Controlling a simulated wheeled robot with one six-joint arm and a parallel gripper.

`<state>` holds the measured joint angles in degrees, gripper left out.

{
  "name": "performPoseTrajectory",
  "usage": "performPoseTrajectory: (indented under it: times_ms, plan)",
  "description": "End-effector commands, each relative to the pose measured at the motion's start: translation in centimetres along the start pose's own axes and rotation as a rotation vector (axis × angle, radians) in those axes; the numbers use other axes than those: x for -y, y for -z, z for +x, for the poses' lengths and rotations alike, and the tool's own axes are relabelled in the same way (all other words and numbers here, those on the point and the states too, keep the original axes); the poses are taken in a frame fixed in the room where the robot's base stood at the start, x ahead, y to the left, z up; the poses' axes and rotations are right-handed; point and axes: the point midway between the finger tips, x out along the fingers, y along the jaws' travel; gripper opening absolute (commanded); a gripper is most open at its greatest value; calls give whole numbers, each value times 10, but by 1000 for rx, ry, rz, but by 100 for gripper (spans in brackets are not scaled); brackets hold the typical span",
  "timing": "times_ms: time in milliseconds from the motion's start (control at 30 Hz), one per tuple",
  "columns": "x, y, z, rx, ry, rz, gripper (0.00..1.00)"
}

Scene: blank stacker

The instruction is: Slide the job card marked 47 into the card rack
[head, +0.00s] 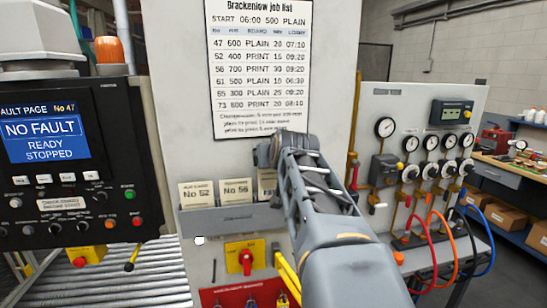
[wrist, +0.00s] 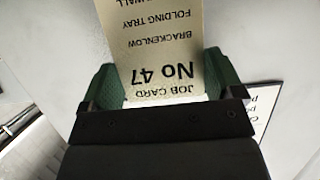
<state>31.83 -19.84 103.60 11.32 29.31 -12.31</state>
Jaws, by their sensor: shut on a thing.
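The cream job card No 47 (wrist: 160,50) is between the two green-padded fingers of my gripper (wrist: 163,78) in the wrist view. Its print appears upside down there, and its far end runs out of the top of that view. In the head view my arm hides the card and the fingers. The grey card rack (head: 225,221) is on the pale cabinet front, beside and below my wrist. It holds card No 52 (head: 199,194), card No 56 (head: 237,191) and a third card (head: 267,184) partly hidden by my arm.
A job list (head: 262,65) hangs above the rack. A red-and-yellow rotary switch (head: 245,258) sits below it. A black control panel (head: 75,165) stands at left. Gauges, valves and coloured hoses (head: 435,220) fill the panel at right. The cabinet face between list and rack is bare.

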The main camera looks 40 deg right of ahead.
Motion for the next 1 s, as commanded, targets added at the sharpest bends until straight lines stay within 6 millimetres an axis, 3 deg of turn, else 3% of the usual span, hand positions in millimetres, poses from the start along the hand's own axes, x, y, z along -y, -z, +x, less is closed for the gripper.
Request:
performPoseTrajectory:
  times_ms: [1000]
  plan:
    - [0,-30,12,0,0,0,64]
